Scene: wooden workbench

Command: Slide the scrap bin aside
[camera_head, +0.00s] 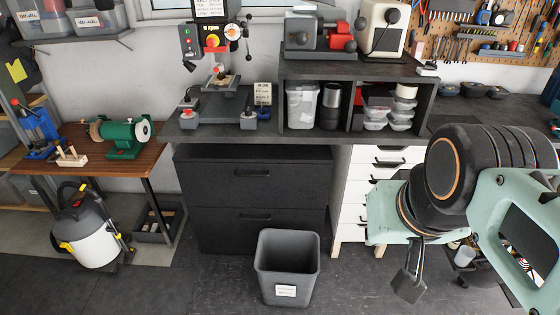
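The scrap bin (287,265) is a dark grey, open-topped, tapered bin with a white label on its front. It stands upright on the floor in front of the black drawer cabinet (228,187). The inside that shows looks empty, but its bottom is hidden. My gripper (408,287) hangs at the lower right, below my green and black arm. It is to the right of the bin and apart from it in the picture. One dark finger part shows; the other is hidden or overlaps it, so its opening is unclear. I see nothing held.
A white drawer unit (358,200) stands right of the black cabinet, partly behind my arm. A grey and yellow shop vacuum (88,232) and a dark crate (158,225) are at the left. The floor (190,285) left of the bin is clear.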

